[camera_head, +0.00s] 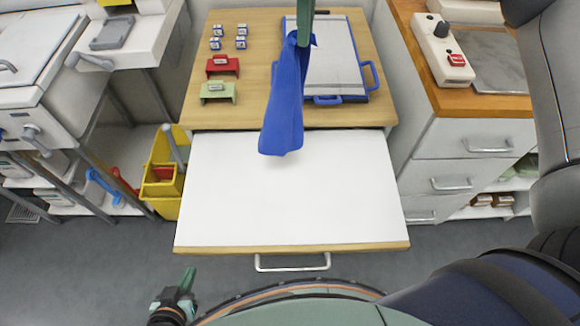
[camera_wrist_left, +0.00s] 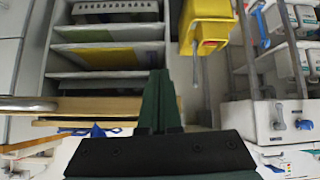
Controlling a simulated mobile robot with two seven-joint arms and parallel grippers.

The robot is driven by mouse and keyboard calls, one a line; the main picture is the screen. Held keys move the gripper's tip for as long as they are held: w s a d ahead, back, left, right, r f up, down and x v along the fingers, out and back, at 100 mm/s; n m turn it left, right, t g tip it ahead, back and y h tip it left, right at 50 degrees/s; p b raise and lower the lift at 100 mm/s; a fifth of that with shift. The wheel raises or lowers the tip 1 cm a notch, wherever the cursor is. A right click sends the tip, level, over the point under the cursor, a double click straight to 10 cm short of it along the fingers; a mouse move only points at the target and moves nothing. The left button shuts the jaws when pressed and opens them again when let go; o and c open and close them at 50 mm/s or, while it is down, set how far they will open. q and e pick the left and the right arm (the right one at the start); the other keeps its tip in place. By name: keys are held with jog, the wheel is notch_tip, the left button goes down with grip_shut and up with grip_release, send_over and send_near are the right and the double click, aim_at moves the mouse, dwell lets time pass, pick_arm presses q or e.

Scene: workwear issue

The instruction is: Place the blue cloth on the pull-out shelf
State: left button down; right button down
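The blue cloth (camera_head: 285,100) hangs bunched and narrow in the head view. Its top is between the green fingers of my right gripper (camera_head: 306,14), which is shut on it at the top edge of the picture. The cloth's lower end hangs over the back part of the pull-out shelf (camera_head: 290,195), with a faint shadow below it. The shelf is out, with a bare white top, a wooden front edge and a metal handle. My left gripper (camera_head: 186,282) is low, in front of the shelf's left corner. In the left wrist view its fingers (camera_wrist_left: 157,85) are together and empty.
Behind the shelf, the wooden top (camera_head: 260,50) bears a blue-edged board (camera_head: 335,60), a red holder (camera_head: 222,66), a green holder (camera_head: 217,91) and several small labelled blocks. A yellow bucket (camera_head: 165,185) stands left; a drawer cabinet (camera_head: 455,150) stands right.

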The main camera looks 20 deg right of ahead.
jog(key=w+d+f+m, duration=0.1)
jog(key=w+d+m, duration=0.15)
jog(key=d, duration=0.65)
jog(key=w+d+f+m, duration=0.1)
jog(key=w+d+m, duration=0.15)
jog(key=d, duration=0.65)
jog(key=shift+n, duration=0.5)
jog(key=s+a+f, duration=0.3)
jog(key=a+f, duration=0.8)
jog(key=a, duration=0.1)
jog(key=s+a+f, duration=0.4)
jog(key=a+f, duration=0.6)
jog(key=a, duration=0.2)
jog(key=s+a+f, duration=0.3)
jog(key=a+f, duration=0.8)
jog(key=a, duration=0.2)
jog(key=shift+s+f, duration=0.35)
jog(key=c, duration=1.5)
grip_release()
jog(key=o, duration=0.9)
